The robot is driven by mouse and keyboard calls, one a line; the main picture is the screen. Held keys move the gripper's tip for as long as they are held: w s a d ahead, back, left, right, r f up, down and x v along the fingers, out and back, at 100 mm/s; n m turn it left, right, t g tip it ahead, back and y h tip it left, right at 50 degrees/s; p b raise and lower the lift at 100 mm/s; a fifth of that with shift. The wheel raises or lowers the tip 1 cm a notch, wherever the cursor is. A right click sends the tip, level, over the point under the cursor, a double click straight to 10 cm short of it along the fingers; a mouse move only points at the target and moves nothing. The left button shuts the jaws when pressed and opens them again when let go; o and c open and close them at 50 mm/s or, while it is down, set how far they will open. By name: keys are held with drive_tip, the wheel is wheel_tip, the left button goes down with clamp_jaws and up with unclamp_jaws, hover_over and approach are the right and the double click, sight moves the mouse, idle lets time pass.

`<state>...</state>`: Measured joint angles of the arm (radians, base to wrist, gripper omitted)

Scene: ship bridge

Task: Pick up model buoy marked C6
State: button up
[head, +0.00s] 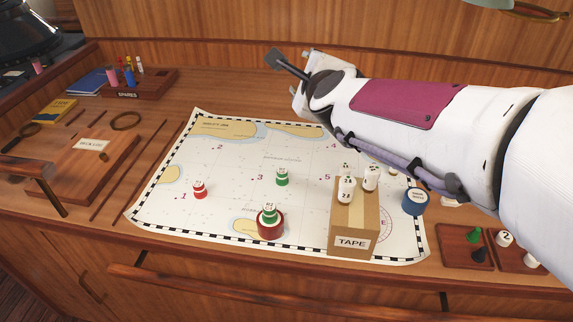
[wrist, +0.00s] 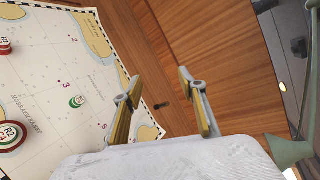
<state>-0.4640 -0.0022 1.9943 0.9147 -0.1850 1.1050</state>
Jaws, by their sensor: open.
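No marking C6 can be read in either view. A red-and-white buoy (head: 199,190) stands on the left of the chart (head: 235,165). A green-and-white buoy (head: 282,177) stands near the chart's middle. Several small white marked pieces (head: 347,190) stand on and around the tape box (head: 352,218); some are partly hidden. My gripper (head: 295,60) is open and empty, raised behind the chart. In the wrist view its fingers (wrist: 159,82) are apart, with wood panelling beyond.
A blue round container (head: 415,201) stands right of the tape box. Trays with small pieces (head: 465,246) lie at the front right. A spares rack (head: 140,85) and a wooden board (head: 90,165) are on the left. The chart's upper middle is clear.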

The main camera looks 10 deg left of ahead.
drive_tip(key=w+a+f+m+t+h, duration=0.1)
drive_tip(key=w+a+f+m+h, duration=0.1)
drive_tip(key=w+a+m, duration=0.3)
drive_tip(key=m+g+h, duration=0.4)
drive_tip(key=m+h, duration=0.7)
drive_tip(key=m, duration=1)
approach(278, 174)
drive_tip(key=shift+x, duration=1.05)
drive_tip(key=shift+r, duration=0.1)
drive_tip(key=shift+w+d, duration=0.1)
drive_tip(key=shift+x, duration=1.25)
drive_tip(key=shift+x, duration=2.6)
